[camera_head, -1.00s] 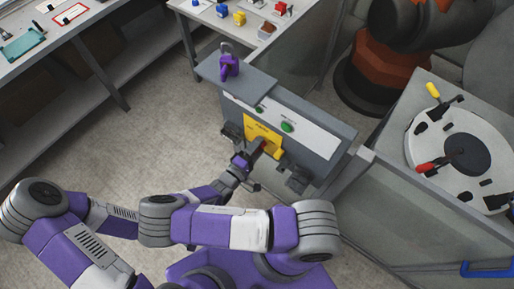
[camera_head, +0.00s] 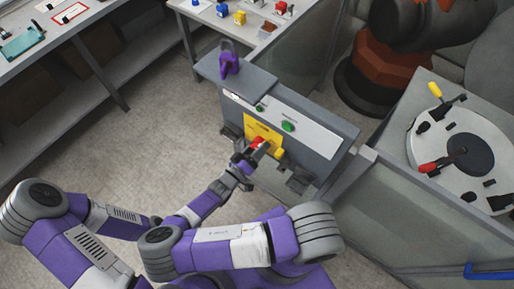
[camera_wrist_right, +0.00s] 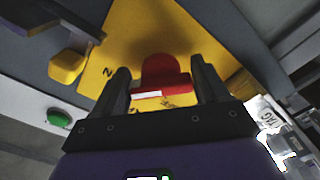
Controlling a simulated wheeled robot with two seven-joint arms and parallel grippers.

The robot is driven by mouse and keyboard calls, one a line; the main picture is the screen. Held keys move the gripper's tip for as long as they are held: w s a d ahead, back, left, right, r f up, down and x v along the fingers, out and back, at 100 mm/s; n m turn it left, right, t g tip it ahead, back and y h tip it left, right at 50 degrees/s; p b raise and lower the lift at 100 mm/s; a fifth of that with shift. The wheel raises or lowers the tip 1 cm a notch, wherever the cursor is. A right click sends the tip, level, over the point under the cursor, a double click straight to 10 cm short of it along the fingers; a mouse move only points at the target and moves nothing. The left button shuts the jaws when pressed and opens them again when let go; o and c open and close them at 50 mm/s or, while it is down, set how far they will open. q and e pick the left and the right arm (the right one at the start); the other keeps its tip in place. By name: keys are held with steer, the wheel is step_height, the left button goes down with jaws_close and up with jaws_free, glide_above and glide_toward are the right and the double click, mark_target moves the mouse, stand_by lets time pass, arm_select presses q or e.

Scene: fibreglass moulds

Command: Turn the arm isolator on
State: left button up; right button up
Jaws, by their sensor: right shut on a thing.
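The isolator's red handle (camera_head: 258,141) sits on a yellow plate (camera_head: 259,127) on the front of the grey control box (camera_head: 318,155). My right gripper (camera_head: 260,148) is at the plate, with its jaws around the red handle. In the right wrist view the red handle (camera_wrist_right: 163,74) stands between the two dark fingers of the right gripper (camera_wrist_right: 160,82), in front of the yellow plate (camera_wrist_right: 130,35). Part of the handle is hidden by the gripper in the head view. My left gripper is not in view.
Green buttons (camera_head: 288,126) sit on the box's white strip. A purple padlock (camera_head: 228,65) stands on its top. A small yellow part (camera_head: 279,153) is beside the handle. A glass fence (camera_head: 400,215) and a round white fixture (camera_head: 460,155) lie to the right. Open floor is left.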

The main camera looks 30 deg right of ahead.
steer(key=shift+m, duration=0.4)
steer(key=o, duration=1)
steer(key=shift+c, duration=0.2)
